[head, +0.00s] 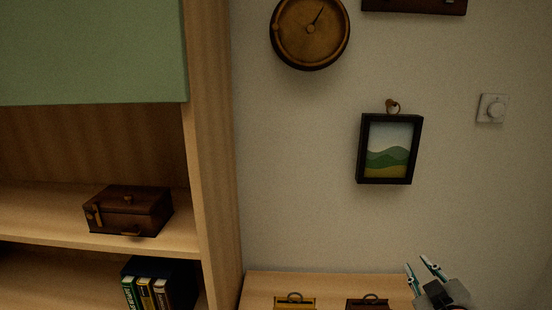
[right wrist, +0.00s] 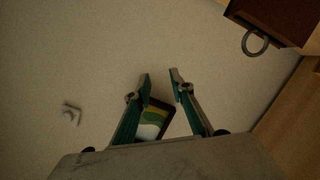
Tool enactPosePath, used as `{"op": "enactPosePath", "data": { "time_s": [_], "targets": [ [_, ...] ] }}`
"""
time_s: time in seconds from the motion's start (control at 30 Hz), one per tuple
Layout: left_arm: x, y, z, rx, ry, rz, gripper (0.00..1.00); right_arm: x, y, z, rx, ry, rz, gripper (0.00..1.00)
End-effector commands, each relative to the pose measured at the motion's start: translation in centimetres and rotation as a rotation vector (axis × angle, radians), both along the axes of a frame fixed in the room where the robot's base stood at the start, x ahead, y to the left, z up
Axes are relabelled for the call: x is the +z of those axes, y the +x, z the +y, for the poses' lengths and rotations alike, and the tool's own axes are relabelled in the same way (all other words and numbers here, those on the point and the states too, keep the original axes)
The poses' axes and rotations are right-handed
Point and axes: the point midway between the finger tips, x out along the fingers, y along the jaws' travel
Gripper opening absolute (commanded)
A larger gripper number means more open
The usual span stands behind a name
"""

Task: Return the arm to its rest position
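My right gripper (head: 427,269) is at the lower right of the head view, in front of the wall and by the right end of a wooden surface. Its two teal-and-grey fingers are spread, and it is empty. In the right wrist view the same gripper (right wrist: 159,82) shows its fingertips apart with nothing between them but wall. Behind its left finger there, a small framed landscape picture (right wrist: 154,121) is partly hidden. My left gripper is in neither view.
A wooden shelf unit (head: 212,150) stands at left, with a brown case (head: 128,212) and several books (head: 150,292). Small cases, one yellow (head: 294,304) and one brown (head: 368,305), are on the low wooden surface (head: 330,284). A framed picture (head: 389,149) and round clock (head: 310,32) hang above.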

Motion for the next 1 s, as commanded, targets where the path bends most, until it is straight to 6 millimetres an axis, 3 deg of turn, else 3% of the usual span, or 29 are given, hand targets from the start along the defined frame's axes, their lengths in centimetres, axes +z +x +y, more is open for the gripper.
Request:
{"op": "enactPosePath", "data": {
  "time_s": [0.03, 0.1, 0.23, 0.4, 0.73, 1.0],
  "targets": [
    [0.0, 0.0, -0.1, 0.001, -0.002, -0.001, 0.4, -3.2, -2.3, -0.2, -0.017, -0.022, 0.084, 0.23],
    [0.1, 0.0, -0.1, 0.001, -0.002, -0.001, 0.4, -6.9, -5.3, -0.5, -0.038, -0.058, 0.193, 0.23],
    [0.2, 0.1, 0.0, 0.0, 0.0, -0.003, 0.4, -11.8, -10.6, -1.2, -0.068, -0.119, 0.361, 0.23],
    [0.3, 0.2, 0.2, -0.001, 0.003, -0.006, 0.4, -15.5, -15.9, -1.9, -0.09, -0.175, 0.515, 0.23],
    [0.4, 0.6, 0.7, -0.004, 0.014, -0.013, 0.4, -19.6, -24.6, -3.1, -0.113, -0.26, 0.747, 0.23],
    [-1.5, 0.8, 0.1, -0.011, 0.005, -0.021, 0.4, -25.6, -22.2, 1.0, -0.015, -0.126, 0.661, 0.23]
  ]
}}
